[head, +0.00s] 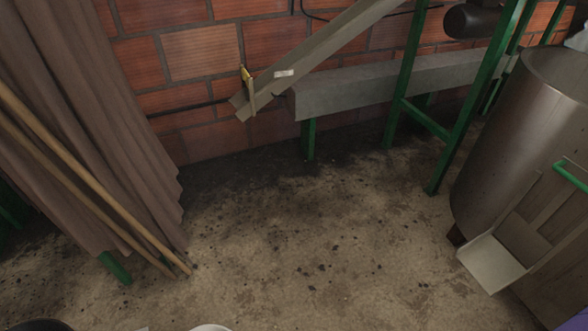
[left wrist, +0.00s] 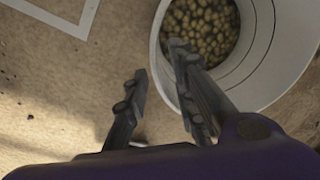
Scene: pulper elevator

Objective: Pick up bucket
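A white round bucket (left wrist: 288,45) holding many small yellow-green fruits (left wrist: 200,22) fills the upper right of the left wrist view. My left gripper (left wrist: 159,62) is open, with its two dark fingers apart. Its right finger overlaps the bucket's near-left rim in the picture, and its left finger shows over the floor outside the bucket. I cannot tell whether either finger touches the rim. In the head view only a pale curved rim (head: 210,328) shows at the bottom edge, possibly the bucket's. My right gripper is in neither view.
A brown curtain (head: 95,120) and wooden poles (head: 110,205) stand at the left. A metal chute (head: 310,55) and green-legged frame (head: 405,75) stand by the brick wall. A large metal drum (head: 520,140) is right. The middle floor (head: 310,240) is clear. A pale angular frame (left wrist: 60,18) lies beside the bucket.

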